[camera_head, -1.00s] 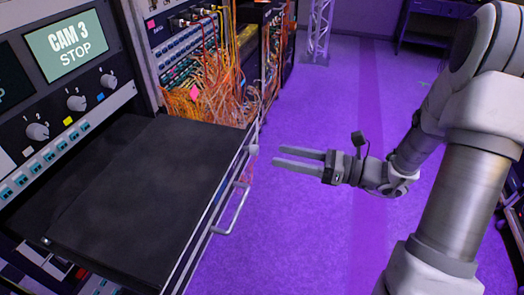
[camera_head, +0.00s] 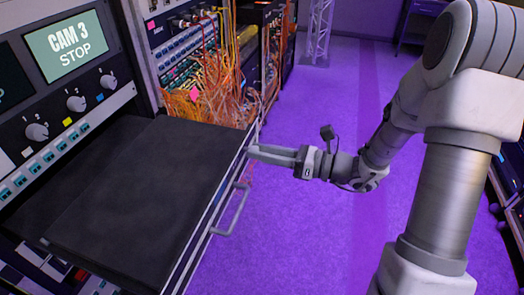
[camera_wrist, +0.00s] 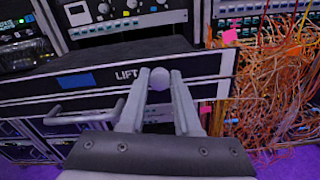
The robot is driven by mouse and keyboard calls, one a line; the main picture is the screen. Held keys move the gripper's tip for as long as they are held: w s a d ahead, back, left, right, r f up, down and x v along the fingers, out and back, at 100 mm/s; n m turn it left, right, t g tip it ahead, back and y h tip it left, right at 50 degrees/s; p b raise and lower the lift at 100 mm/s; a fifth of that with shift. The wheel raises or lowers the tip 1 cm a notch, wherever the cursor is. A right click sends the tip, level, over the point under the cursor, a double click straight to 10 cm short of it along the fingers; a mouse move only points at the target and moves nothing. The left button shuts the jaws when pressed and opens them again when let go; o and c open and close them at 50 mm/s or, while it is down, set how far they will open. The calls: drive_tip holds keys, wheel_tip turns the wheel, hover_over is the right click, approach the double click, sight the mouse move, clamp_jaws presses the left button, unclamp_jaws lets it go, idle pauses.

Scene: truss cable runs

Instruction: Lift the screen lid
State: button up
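The screen lid is a wide dark panel (camera_head: 140,200) lying flat and closed on the pulled-out drawer at the left of the head view. In the wrist view its front edge bears the word LIFT (camera_wrist: 126,75). A pale round knob (camera_wrist: 158,78) sits on that edge beside the word. My gripper (camera_head: 253,151) is at the far right corner of the lid's front edge. In the wrist view its two fingers (camera_wrist: 159,80) lie on either side of the knob and appear closed on it. The fingers hide the knob in the head view.
A drawer handle (camera_head: 234,211) sticks out below the lid edge, near my gripper. Orange cables (camera_head: 208,100) hang from the rack just beyond the lid. The control panel with the CAM 3 screen (camera_head: 69,46) stands behind the lid. The purple floor (camera_head: 310,230) at the right is open.

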clamp_jaws()
idle(0.9)
drive_tip(key=shift+r, duration=0.1)
